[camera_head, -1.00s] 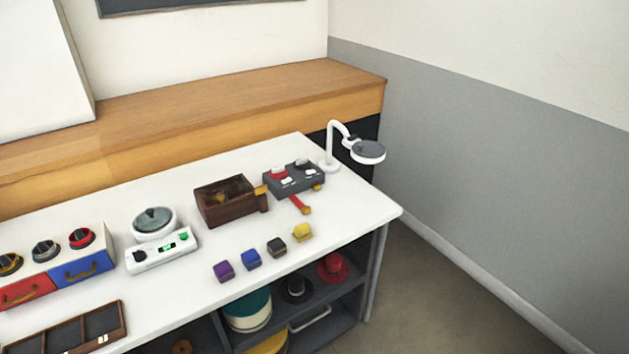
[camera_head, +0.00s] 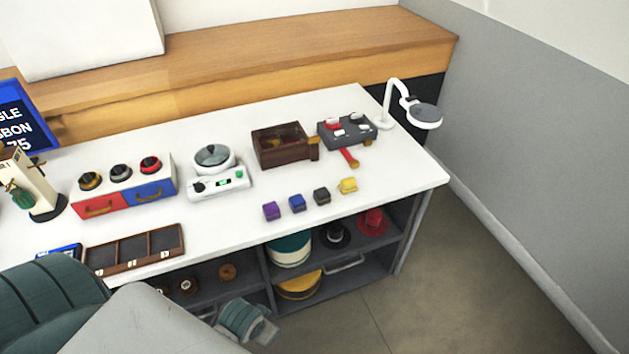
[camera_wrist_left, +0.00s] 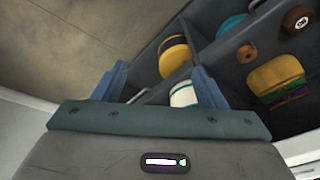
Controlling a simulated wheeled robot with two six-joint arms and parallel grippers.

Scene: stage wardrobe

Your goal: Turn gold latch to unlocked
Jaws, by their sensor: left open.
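A dark brown box (camera_head: 279,147) stands on the white table, right of centre in the head view. A gold piece (camera_head: 314,142) shows on its right end and looks like a latch; its setting is too small to read. Gold pieces also show on the grey switch box (camera_head: 345,130) beside it. My left gripper (camera_head: 265,333) is low in front of the table, well away from the boxes. In the left wrist view its two fingers (camera_wrist_left: 159,70) are apart with nothing held, above the shelf side. My right gripper is not in view.
Several small coloured blocks (camera_head: 321,196) line the table's front. A white lamp (camera_head: 424,115) stands at the right corner. A scale (camera_head: 219,182), a drawer unit (camera_head: 122,188) and a sectioned tray (camera_head: 134,249) stand to the left. Shelves with hats (camera_head: 288,250) are below. Floor at right is clear.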

